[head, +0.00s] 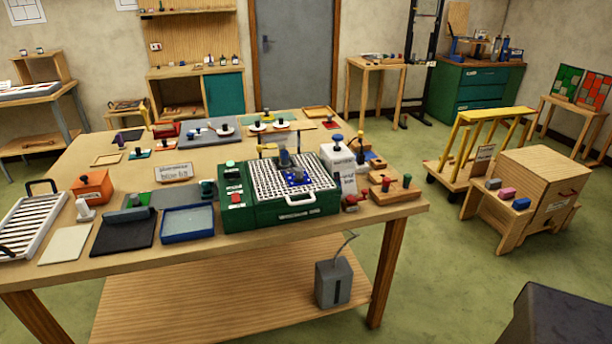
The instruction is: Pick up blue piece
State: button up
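Several blue things show, and I cannot tell from this view which one is the blue piece. A flat blue piece (297,178) with pale spots lies on the white grid top of a green machine (262,213) on the large wooden table. A small blue block (521,204) sits at the right end of a row on the low wooden stand at right. A blue-topped knob (337,138) stands on a white box behind the machine. My gripper is not in view.
The wooden table (255,252) is crowded with a blue-rimmed tray (187,237), a dark mat (122,240), a white slatted rack (33,222) and an orange box (92,187). A yellow-railed cart (462,172) stands at right. Green floor (440,270) is open between table and stand.

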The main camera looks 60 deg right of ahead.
aim_at(297, 171)
jog(key=z, duration=4.8)
jog(key=i, duration=0.1)
jog(key=u, duration=3.5)
jog(key=i, duration=0.6)
jog(key=z, duration=0.15)
jog(key=k, duration=0.6)
jog(key=u, duration=0.05)
